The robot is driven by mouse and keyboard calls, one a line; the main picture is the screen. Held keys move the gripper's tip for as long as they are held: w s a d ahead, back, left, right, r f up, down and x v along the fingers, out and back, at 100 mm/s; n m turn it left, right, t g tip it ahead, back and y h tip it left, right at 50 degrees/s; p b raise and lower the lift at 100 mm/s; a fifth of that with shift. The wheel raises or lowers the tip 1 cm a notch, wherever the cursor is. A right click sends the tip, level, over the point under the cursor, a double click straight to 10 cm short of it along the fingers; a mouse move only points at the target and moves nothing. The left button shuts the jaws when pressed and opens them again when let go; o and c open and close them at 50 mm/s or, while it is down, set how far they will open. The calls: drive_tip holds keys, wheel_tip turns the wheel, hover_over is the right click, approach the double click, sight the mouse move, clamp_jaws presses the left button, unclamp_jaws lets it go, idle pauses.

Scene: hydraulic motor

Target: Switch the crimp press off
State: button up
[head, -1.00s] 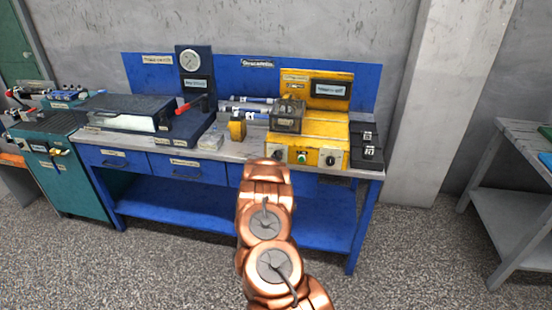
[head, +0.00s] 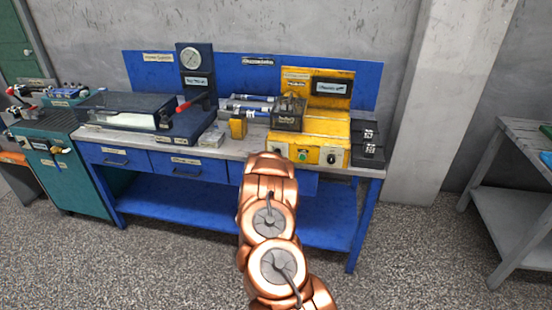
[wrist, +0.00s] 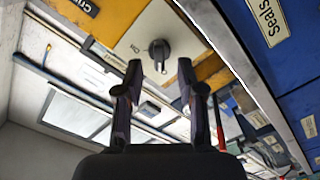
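The yellow crimp press (head: 322,142) stands at the right end of the blue workbench. Its front has a green button (head: 302,155) and a black rotary knob on a pale plate (head: 331,158); another pale plate at the left is partly hidden by my arm. In the wrist view, a black rotary knob (wrist: 159,50) sits on a pale plate on the yellow front. My gripper (wrist: 159,76) is open and empty, its fingertips just short of this knob and on either side of it. In the head view my gripper is hidden behind my arm.
Blue drawers (head: 176,164) run under the bench top, close below the press front. A small yellow block (head: 238,126) stands left of the press, and black boxes (head: 367,143) stand right. The floor before the bench is clear.

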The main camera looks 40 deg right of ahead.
drive_tip(key=v, duration=0.8)
drive_tip(key=shift+r, duration=0.15)
drive_tip(key=shift+w, duration=0.1)
idle(0.4)
